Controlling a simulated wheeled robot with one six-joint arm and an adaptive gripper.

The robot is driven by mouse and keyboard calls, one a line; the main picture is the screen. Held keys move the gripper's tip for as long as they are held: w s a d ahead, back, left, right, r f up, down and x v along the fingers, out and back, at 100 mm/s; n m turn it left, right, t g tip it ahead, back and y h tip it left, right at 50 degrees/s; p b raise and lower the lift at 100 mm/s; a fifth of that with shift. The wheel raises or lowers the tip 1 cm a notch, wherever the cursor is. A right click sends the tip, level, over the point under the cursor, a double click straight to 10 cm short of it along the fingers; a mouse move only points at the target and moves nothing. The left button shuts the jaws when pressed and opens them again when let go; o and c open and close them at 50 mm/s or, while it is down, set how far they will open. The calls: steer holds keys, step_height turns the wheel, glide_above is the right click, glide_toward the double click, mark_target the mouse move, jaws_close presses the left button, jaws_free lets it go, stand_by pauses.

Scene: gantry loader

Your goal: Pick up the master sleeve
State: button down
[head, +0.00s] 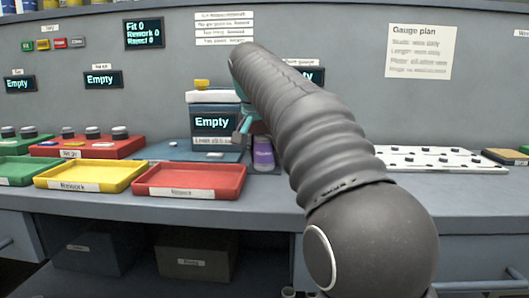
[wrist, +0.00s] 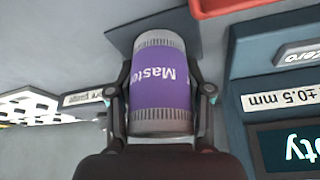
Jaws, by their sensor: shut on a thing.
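The master sleeve (wrist: 160,95) is a grey cylinder with knurled ends and a purple band lettered "Master". In the wrist view it lies between the two fingers of my gripper (wrist: 160,100), which is shut on it from both sides. In the head view the purple sleeve (head: 263,154) stands upright on the bench beside the gauge with the "Empty" display. One teal-tipped finger (head: 243,124) shows there; my arm hides most of the gripper. I cannot tell whether the sleeve touches the bench.
The gauge (head: 213,141) with its "Empty" display stands just left of the sleeve. A red tray (head: 190,193) and a yellow Rework tray (head: 90,189) lie at the front left. A white board with small pegs (head: 440,169) lies to the right.

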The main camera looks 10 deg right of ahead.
steer(key=shift+r, duration=0.1)
steer(key=shift+r+p, duration=0.3)
steer(key=shift+r, duration=0.2)
step_height(320, 180, up, 4)
steer(key=shift+s+d+f+p, duration=0.1)
steer(key=shift+s+f+p, duration=0.1)
steer(key=shift+p, duration=0.5)
steer(key=s+d+r, duration=0.6)
steer(key=s, duration=0.3)
steer(key=shift+s+r, duration=0.15)
steer(key=shift+s, duration=0.1)
steer(key=shift+p, duration=0.35)
step_height(320, 180, up, 4)
steer(key=p, duration=0.3)
steer(key=shift+r+p, duration=0.25)
steer(key=shift+p, duration=0.05)
